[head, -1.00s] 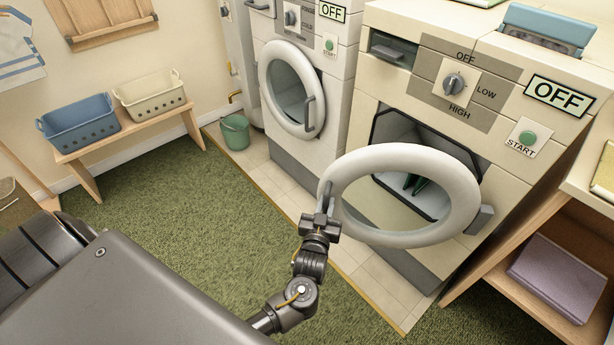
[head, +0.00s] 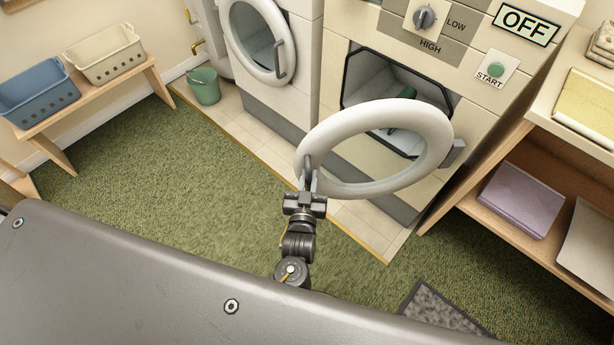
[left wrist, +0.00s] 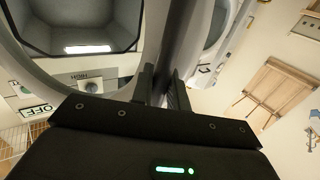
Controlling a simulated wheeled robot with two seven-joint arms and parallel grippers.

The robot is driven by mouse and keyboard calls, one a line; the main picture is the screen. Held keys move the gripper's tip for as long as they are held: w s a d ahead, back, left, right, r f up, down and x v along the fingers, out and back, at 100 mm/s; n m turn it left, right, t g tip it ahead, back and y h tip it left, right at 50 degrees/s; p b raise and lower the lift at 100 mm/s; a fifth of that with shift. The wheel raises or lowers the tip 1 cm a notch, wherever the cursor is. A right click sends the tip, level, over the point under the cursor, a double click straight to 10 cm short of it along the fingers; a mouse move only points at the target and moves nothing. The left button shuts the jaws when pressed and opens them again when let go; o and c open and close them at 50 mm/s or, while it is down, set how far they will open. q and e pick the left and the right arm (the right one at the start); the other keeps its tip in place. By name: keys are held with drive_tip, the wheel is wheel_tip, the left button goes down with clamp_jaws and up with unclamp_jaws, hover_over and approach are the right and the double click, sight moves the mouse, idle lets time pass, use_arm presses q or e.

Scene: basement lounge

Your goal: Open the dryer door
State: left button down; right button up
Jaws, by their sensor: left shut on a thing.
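The dryer (head: 365,170) is the nearer machine, with a dial and an OFF sign. Its round door, a thick pale ring (head: 427,125), stands swung open, hinged at the right. The square drum opening (head: 357,75) shows behind it, with something green (head: 402,97) inside. My left gripper (head: 308,185) is shut on the door handle (head: 307,168) at the ring's left edge. In the left wrist view the handle (left wrist: 180,50) runs between the fingers (left wrist: 163,88), with the drum opening (left wrist: 80,25) at upper left. My right gripper is not in view.
A second machine with a closed round door (head: 257,40) stands to the left. A green bucket (head: 204,88), a bench with a blue basket (head: 38,92) and a cream basket (head: 104,52) are farther left. A wooden shelf (head: 455,200) stands right of the dryer.

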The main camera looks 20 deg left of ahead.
use_arm(q)
drive_tip(key=c, duration=1.4)
unclamp_jaws()
drive_tip(key=shift+c, duration=0.2)
